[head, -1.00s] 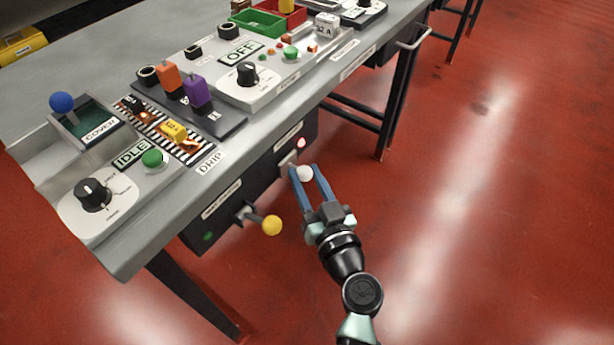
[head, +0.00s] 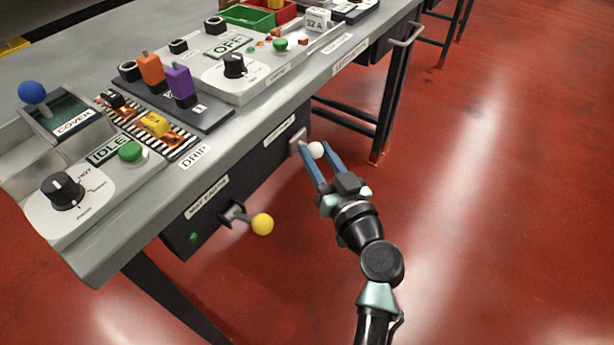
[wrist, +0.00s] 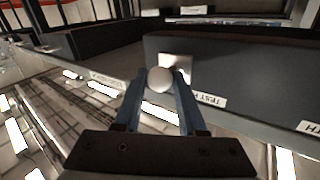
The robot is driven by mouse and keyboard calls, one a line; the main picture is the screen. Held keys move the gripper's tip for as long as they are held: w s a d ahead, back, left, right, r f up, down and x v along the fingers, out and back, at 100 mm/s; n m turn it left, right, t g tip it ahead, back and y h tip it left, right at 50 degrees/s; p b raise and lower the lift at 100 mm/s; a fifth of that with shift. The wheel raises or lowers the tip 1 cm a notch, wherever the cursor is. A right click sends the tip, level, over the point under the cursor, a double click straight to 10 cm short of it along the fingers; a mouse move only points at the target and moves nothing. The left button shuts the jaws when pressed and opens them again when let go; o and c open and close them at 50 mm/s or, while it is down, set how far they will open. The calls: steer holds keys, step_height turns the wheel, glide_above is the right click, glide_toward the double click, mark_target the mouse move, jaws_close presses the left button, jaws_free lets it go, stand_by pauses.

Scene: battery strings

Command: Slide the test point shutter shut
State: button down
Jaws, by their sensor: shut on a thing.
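The test point shutter is a small grey plate (head: 298,142) with a white ball knob (head: 316,150) on the dark front panel under the bench edge. My gripper (head: 318,152) has its two blue fingers on either side of the knob, shut on it. In the wrist view the knob (wrist: 160,79) sits between the fingertips, and the pale plate (wrist: 180,65) shows behind it. A label starting "TEST" (wrist: 207,98) is beside the plate. No red light shows on the panel now; the plate covers the area right of the label.
A yellow ball handle (head: 262,224) sticks out from the same panel to the left, with a green light (head: 193,238) near it. The bench top (head: 225,135) carries switches, plugs and bins. A bench leg (head: 392,100) stands right of my gripper. Open red floor lies to the right.

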steer(key=shift+w+d+r, duration=0.15)
steer(key=shift+w+d, duration=0.1)
steer(key=shift+d, duration=0.1)
steer(key=c, duration=0.8)
jaws_free()
steer(key=shift+w, duration=0.1)
steer(key=v, duration=1.3)
steer(key=shift+a, duration=0.15)
